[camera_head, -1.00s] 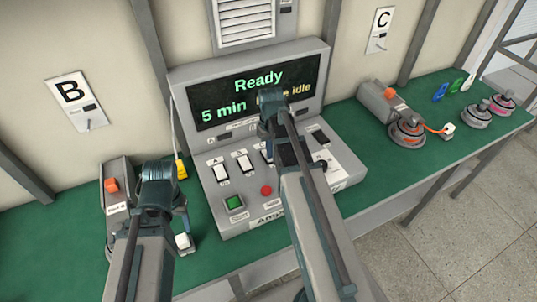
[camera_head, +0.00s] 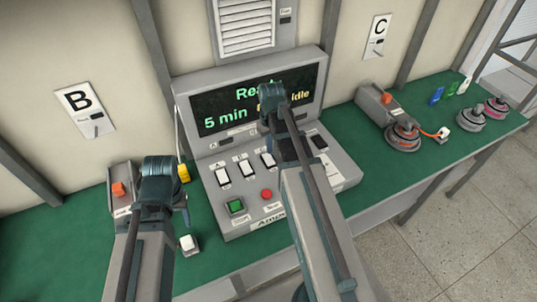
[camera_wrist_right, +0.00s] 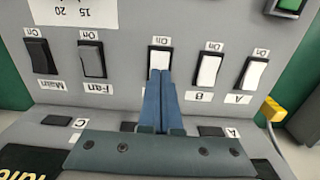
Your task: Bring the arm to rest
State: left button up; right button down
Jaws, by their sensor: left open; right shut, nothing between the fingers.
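The grey console (camera_head: 335,170) stands on the green bench, with a tilted screen (camera_head: 215,110) showing green text, partly hidden by my right arm. My right gripper (camera_wrist_right: 160,75) is shut and empty; in the right wrist view its blue fingertips overlap the lower part of the middle white rocker switch (camera_wrist_right: 160,58). I cannot tell whether they touch it. In the head view its fingers are hidden behind my right wrist. My left gripper (camera_head: 182,210) is open at the console's left, mostly hidden by its own wrist, above the bench near a white-capped plug (camera_head: 188,244).
A grey unit with an orange button (camera_head: 118,189) stands left of my left gripper, and a yellow connector (camera_head: 183,173) hangs beside the console. A hub motor (camera_head: 403,137) on a cable, more motors (camera_head: 470,120) and coloured tags (camera_head: 437,95) lie at right. The bench front (camera_head: 240,265) is partly clear.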

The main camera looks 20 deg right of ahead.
jog(key=shift+r+p, duration=0.55)
jog(key=shift+r, duration=0.3)
jog(key=s+a+n, duration=0.1)
jog(key=s+a, duration=0.3)
jog(key=a, duration=0.3)
jog(key=s+a+n, duration=0.1)
jog(key=s+a, duration=0.4)
jog(key=a, duration=0.3)
jog(key=s+a+n+h, duration=0.1)
jog(key=s+a, duration=0.3)
jog(key=a, duration=0.4)
jog(key=shift+s+a+n, duration=0.25)
jog(key=shift+s+n, duration=0.15)
